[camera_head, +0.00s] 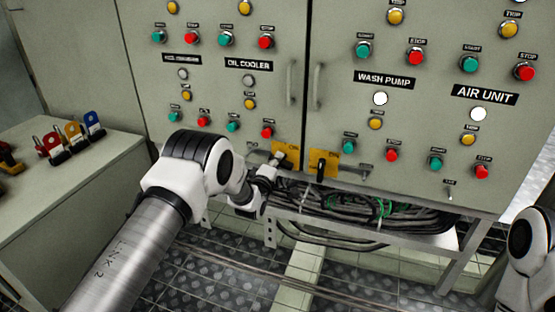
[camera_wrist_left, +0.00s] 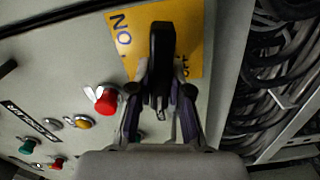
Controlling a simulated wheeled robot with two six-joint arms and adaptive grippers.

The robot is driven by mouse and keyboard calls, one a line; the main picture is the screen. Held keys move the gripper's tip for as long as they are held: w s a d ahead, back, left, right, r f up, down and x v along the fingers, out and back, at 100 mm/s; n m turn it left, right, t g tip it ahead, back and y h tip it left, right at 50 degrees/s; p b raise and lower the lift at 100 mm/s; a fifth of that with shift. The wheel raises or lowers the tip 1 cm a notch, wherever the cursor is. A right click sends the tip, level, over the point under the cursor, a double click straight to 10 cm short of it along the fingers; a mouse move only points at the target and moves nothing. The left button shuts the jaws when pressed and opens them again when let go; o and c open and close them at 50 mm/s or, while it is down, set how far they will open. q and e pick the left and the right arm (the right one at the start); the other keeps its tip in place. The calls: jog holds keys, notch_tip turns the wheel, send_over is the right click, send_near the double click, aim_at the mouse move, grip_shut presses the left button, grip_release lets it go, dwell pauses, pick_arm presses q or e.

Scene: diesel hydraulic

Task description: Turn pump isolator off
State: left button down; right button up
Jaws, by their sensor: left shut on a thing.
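Two isolators with yellow plates and black handles sit low on the grey cabinets. The left isolator (camera_head: 286,151) is partly hidden by my left gripper (camera_head: 274,164). The right isolator (camera_head: 322,163) is uncovered, with its black handle upright. In the left wrist view my left gripper (camera_wrist_left: 160,103) is shut on the black handle (camera_wrist_left: 162,50) of the left isolator, one finger on each side. The yellow plate (camera_wrist_left: 128,38) behind it shows "ON" at its left; other lettering is mostly hidden. No plate is readable as the pump's. My right gripper is out of view.
Buttons and lamps cover the cabinet fronts; a red button (camera_wrist_left: 106,102) is close to the left gripper. Black cables (camera_head: 370,212) run below the cabinets. A bench (camera_head: 100,165) at the left holds red, yellow and blue padlock-like items (camera_head: 75,132).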

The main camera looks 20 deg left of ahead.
pick_arm(q)
jog(key=shift+f+n, duration=0.2)
jog(key=shift+n, duration=1)
jog(key=c, duration=1.1)
grip_release()
jog(key=s, duration=1.2)
jog(key=shift+a, duration=0.2)
jog(key=shift+s, duration=0.1)
